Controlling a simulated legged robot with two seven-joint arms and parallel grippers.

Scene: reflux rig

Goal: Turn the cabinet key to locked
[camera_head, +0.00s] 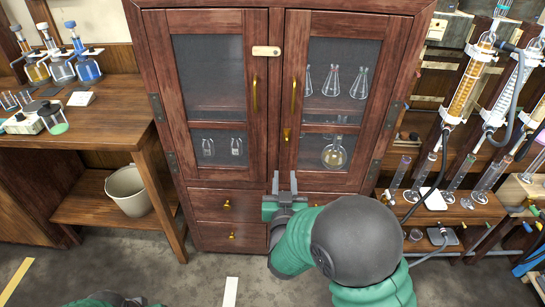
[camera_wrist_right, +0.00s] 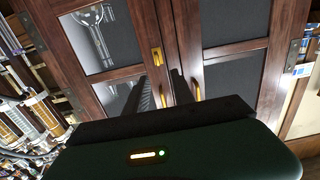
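The wooden cabinet (camera_head: 222,180) has two shut glazed doors. A small brass key or lock piece (camera_head: 287,134) sits on the right door near the centre seam, below that door's handle; it also shows in the right wrist view (camera_wrist_right: 157,57). It is too small to tell which way it is turned. My right gripper (camera_head: 285,178) is below it, in front of the drawers, fingers pointing up. Its two dark fingers are apart and empty, also in the right wrist view (camera_wrist_right: 163,88). A part of my left arm shows at the bottom edge; its fingers are not clear.
Long brass handles (camera_head: 255,94) flank the door seam, with a pale tag (camera_head: 266,51) at the top. Glassware stands behind the panes. A wooden bench (camera_head: 110,108) with bottles is at left, a bucket (camera_head: 128,190) under it. Glass columns and tubing (camera_head: 470,82) crowd the right.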

